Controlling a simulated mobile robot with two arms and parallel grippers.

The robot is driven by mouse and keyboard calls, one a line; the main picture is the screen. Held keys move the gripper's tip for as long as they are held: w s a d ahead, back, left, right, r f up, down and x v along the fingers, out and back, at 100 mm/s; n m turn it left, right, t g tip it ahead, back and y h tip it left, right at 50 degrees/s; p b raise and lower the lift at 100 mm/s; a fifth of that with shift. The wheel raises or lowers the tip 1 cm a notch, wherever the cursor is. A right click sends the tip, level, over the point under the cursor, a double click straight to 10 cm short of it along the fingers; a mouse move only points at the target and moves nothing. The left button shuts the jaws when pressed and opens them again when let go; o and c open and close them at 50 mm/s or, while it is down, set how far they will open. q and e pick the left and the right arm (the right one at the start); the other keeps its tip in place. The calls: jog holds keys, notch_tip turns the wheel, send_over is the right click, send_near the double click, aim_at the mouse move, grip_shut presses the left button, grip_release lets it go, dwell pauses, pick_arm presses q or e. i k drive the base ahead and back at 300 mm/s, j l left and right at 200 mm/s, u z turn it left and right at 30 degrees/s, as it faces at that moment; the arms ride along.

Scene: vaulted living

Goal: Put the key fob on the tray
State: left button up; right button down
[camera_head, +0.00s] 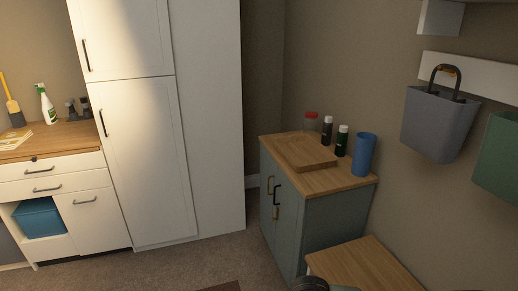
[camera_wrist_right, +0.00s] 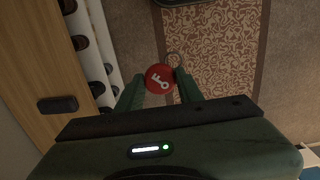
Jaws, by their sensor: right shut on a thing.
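The key fob (camera_wrist_right: 159,78) is a round red disc with a white key symbol and a metal ring, seen in the right wrist view. My right gripper (camera_wrist_right: 160,88) is shut on it, one dark green finger on each side. The tray (camera_head: 308,153) is a wooden rectangle on top of the grey-green cabinet in the head view. The part of it that shows looks empty. Neither gripper can be made out in the head view, and my left gripper is in no frame.
A lower wooden top (camera_head: 365,265) is in front.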

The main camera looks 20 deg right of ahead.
aim_at(296, 148)
jog(key=i+u, duration=0.15)
jog(key=i, duration=0.95)
jog(key=i+z, duration=0.3)
jog(key=i+j+z, duration=0.3)
jog(key=i, duration=0.2)
jog(key=i+j+z, duration=0.3)
jog(key=i+l, duration=0.1)
jog(key=i, duration=0.05)
